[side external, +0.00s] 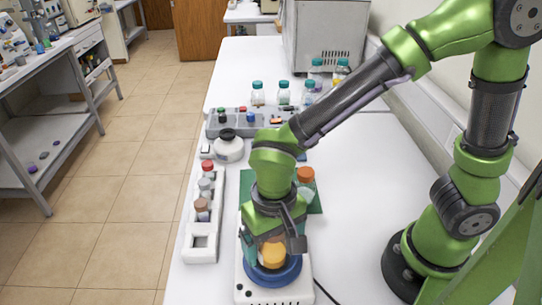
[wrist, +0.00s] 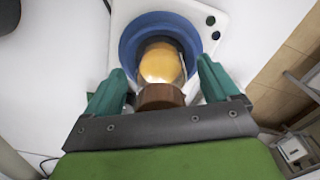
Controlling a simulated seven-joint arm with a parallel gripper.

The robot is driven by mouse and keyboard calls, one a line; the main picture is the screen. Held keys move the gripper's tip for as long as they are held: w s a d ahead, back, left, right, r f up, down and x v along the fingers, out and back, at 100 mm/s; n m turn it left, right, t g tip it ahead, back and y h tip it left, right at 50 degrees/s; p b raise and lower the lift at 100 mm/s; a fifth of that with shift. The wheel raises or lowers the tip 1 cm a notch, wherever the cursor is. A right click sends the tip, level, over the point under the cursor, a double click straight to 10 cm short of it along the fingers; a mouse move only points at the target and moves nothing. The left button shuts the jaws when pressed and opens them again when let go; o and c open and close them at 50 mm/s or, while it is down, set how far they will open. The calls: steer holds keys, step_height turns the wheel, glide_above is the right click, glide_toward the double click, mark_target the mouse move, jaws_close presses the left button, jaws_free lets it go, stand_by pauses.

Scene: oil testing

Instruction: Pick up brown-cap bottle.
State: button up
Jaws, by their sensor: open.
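In the wrist view a bottle with yellow contents (wrist: 160,62) and a brown cap (wrist: 160,96) stands within a blue ring (wrist: 131,42) on a white device. My gripper (wrist: 162,88) is open, with one teal finger on each side of the bottle and gaps between. In the side view my gripper (side external: 272,245) points down over the device, and the yellow body (side external: 272,255) shows between the fingers above the blue ring (side external: 272,280). The cap is hidden there by my gripper. Another small brownish-capped bottle (side external: 202,208) stands in a white rack at the left.
The white rack (side external: 201,245) stands left of the device. An orange-capped bottle (side external: 306,180) stands on a green mat behind my gripper. A round white vessel (side external: 229,150), a grey tray (side external: 213,127) and several teal-capped bottles (side external: 258,94) are farther back.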

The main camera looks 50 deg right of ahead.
steer(key=shift+f, duration=0.35)
steer(key=shift+c, duration=0.5)
steer(key=c, duration=1.1)
